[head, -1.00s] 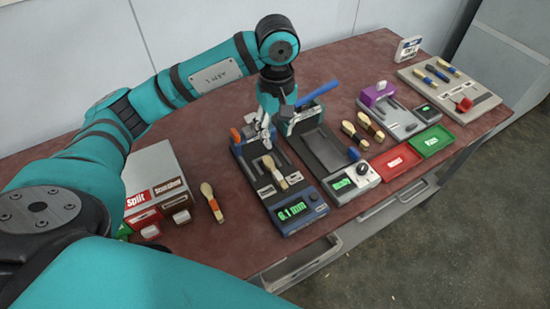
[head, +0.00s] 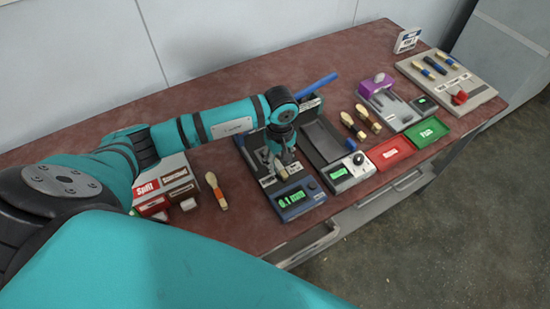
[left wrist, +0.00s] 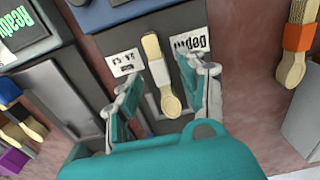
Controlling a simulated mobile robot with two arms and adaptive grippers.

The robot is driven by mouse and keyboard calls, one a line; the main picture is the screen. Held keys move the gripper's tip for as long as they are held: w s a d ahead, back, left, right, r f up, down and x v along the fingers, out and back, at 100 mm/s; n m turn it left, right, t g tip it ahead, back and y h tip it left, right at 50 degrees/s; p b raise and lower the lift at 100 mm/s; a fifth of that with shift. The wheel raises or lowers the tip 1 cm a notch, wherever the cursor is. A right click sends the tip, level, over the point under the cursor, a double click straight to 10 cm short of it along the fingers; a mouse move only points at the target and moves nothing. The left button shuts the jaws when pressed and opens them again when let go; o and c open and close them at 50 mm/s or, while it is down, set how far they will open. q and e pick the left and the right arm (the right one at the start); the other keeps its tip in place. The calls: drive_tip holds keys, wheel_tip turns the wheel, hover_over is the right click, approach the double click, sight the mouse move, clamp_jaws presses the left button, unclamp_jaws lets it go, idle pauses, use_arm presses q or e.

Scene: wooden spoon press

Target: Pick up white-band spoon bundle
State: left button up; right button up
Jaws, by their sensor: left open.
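The white-band spoon bundle (left wrist: 168,98) is pale wood with a white band around its middle. It lies on the blue-and-grey depth gauge (head: 297,198), between two white labels. In the left wrist view my left gripper (left wrist: 161,72) is open, with one finger on each side of the bundle and gaps visible. In the head view the left gripper (head: 281,158) is over the gauge and hides most of the bundle. My right gripper is not in view.
An orange-band bundle (head: 217,190) lies on the table left of the gauge, near the Split/Scratched box (head: 165,185). A blue-handled press (head: 318,140) stands close on the right. Red (head: 390,153) and green (head: 426,132) trays lie farther right.

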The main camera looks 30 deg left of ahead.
use_arm(q)
drive_tip(key=shift+f, duration=1.2)
clamp_jaws()
drive_tip(key=shift+r, duration=0.1)
